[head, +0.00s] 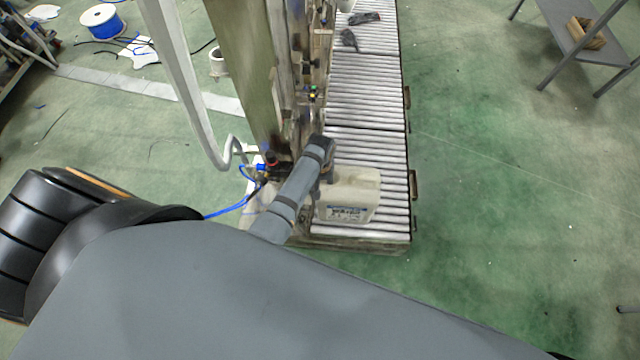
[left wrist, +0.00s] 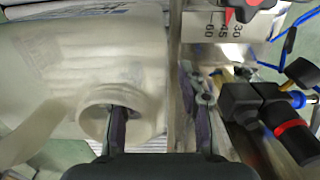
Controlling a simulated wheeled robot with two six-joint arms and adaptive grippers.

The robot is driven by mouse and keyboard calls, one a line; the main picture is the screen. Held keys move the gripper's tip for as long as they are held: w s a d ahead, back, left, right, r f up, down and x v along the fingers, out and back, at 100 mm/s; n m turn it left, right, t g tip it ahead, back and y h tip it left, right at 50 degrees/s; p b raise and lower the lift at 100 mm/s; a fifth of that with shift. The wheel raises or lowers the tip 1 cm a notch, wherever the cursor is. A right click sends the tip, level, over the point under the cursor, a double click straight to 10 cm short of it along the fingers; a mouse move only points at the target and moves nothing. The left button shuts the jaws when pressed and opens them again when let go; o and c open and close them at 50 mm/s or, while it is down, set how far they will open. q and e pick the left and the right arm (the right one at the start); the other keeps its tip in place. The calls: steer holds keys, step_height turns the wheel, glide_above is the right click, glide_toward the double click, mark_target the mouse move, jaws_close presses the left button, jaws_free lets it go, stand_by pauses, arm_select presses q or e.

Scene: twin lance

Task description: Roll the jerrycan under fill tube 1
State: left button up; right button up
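The jerrycan (head: 352,196) is white with a printed label and stands on the near end of the roller conveyor. Its round open neck (left wrist: 84,118) shows in the left wrist view. My left gripper (head: 327,174) is at the jerrycan's left side, mostly hidden by my wrist in the head view. In the left wrist view my left gripper (left wrist: 160,115) has its fingers apart. One finger overlaps the neck opening; the other is right of a pale upright edge. I cannot tell whether either touches the jerrycan. I cannot pick out fill tube 1. My right gripper is out of view.
The roller conveyor (head: 368,105) runs away from me, with dark objects (head: 350,38) farther along. The filling machine frame (head: 250,75) stands along its left side. Black fittings (left wrist: 255,105) and a marked scale (left wrist: 225,27) are close right of my left gripper.

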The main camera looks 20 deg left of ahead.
arm_select(q)
jaws_close()
steer(key=shift+o, duration=0.7)
jaws_free()
step_height(320, 180, up, 8)
steer(key=shift+f, duration=0.25)
